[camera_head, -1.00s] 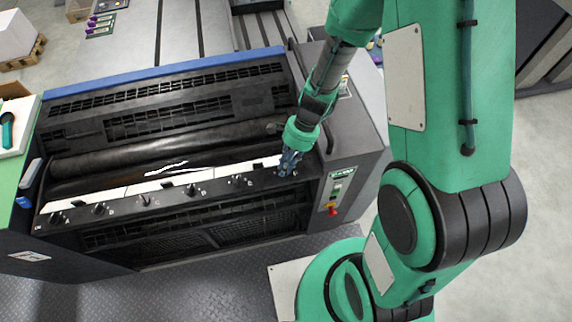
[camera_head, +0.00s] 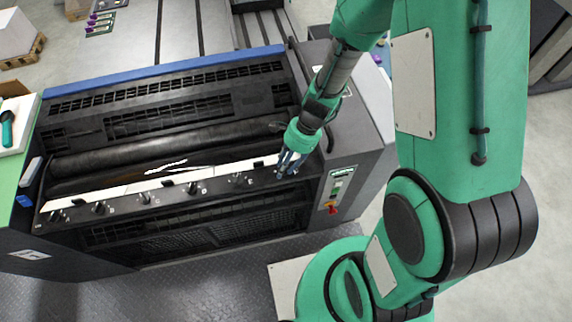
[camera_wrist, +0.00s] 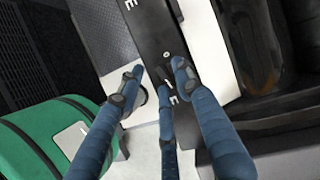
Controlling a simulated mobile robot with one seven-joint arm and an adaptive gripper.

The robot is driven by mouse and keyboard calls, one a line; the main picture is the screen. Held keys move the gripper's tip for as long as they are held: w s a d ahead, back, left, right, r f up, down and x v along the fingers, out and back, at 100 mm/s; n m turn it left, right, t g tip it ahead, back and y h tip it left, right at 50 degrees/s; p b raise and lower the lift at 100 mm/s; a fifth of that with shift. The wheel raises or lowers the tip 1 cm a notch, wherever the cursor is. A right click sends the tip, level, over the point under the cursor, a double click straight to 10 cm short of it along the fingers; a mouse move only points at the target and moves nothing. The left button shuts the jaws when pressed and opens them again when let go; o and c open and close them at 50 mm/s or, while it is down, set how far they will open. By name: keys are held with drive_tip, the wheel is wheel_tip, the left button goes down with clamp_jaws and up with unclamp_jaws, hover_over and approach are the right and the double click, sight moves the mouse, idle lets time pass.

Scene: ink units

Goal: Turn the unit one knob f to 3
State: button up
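Unit one is the dark ink unit (camera_head: 170,110) in the head view, with a row of black knobs along its front rail. Knob f is at the right end of the row, mostly hidden by my gripper (camera_head: 289,165) in the head view. In the wrist view a dark knob (camera_wrist: 166,71), which looks like knob f, lies between the blue fingers of my gripper (camera_wrist: 156,72), by a white letter that reads as F. The fingers are spread on both sides of it, and I see no clear contact. The knob's setting is not readable.
Other knobs, such as knob e (camera_head: 238,180), sit left along the same rail. A white strip (camera_head: 130,188) runs behind them. A side panel with a red button (camera_head: 332,210) is to the right. The patterned floor (camera_head: 190,290) in front is clear.

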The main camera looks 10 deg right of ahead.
drive_tip(key=shift+w+d+r, duration=0.1)
idle(0.3)
drive_tip(key=shift+r, duration=0.2)
drive_tip(key=v, duration=1.1)
drive_tip(key=shift+r, duration=0.2)
drive_tip(key=shift+d, duration=0.1)
drive_tip(key=s+d+r+n+t+h+b, duration=0.2)
drive_tip(key=s+r+n+t+b, duration=0.1)
drive_tip(key=s+r+n+b, duration=0.2)
drive_tip(key=s+d+r+n+t+h+b, duration=0.2)
drive_tip(key=s+d+r+n+t+b, duration=0.1)
drive_tip(key=s+r+n, duration=0.6)
wheel_tip(320, 180, up, 4)
drive_tip(key=shift+r+n+t+b, duration=0.2)
drive_tip(key=shift+n+t+b, duration=0.25)
drive_tip(key=shift+b, duration=0.55)
